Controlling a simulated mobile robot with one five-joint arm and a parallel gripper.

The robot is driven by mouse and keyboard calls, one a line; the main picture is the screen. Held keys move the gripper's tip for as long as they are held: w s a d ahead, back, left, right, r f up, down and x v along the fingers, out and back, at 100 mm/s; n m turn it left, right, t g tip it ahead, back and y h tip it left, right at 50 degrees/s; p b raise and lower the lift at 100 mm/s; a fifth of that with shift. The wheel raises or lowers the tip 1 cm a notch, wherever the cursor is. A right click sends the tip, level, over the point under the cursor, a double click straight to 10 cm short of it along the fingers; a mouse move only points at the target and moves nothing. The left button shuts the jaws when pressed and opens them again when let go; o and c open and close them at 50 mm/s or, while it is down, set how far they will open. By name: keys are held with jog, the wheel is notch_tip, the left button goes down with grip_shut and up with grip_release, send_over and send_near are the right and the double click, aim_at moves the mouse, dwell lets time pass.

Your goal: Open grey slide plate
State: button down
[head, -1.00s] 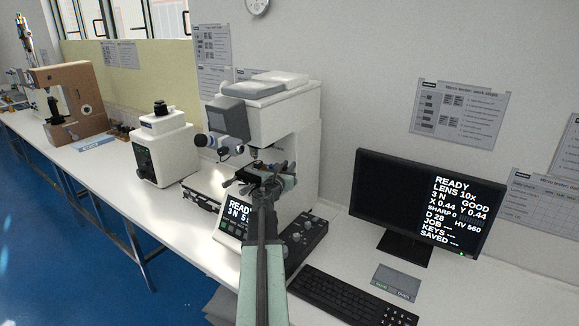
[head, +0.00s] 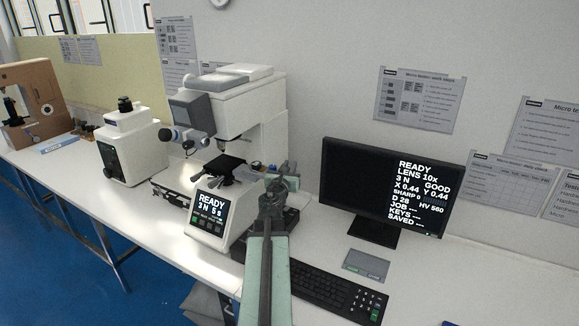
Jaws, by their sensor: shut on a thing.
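The grey plate (head: 366,263) that best fits the task's name lies flat on the bench in front of the monitor, with small green and light markings at its lower edge. I cannot tell how it opens. My gripper (head: 280,174) is in front of and right of the white hardness tester (head: 246,104), left of the grey plate and apart from it. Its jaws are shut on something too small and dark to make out. The tester's dark stage (head: 224,168) stands left of my gripper. My arm hides much of the dark control box beside the tester.
A monitor (head: 332,185) stands behind the grey plate, and a black keyboard (head: 335,292) lies in front of it. The bench right of the keyboard is mostly clear.

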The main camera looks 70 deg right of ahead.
jog(key=c, duration=1.3)
grip_release()
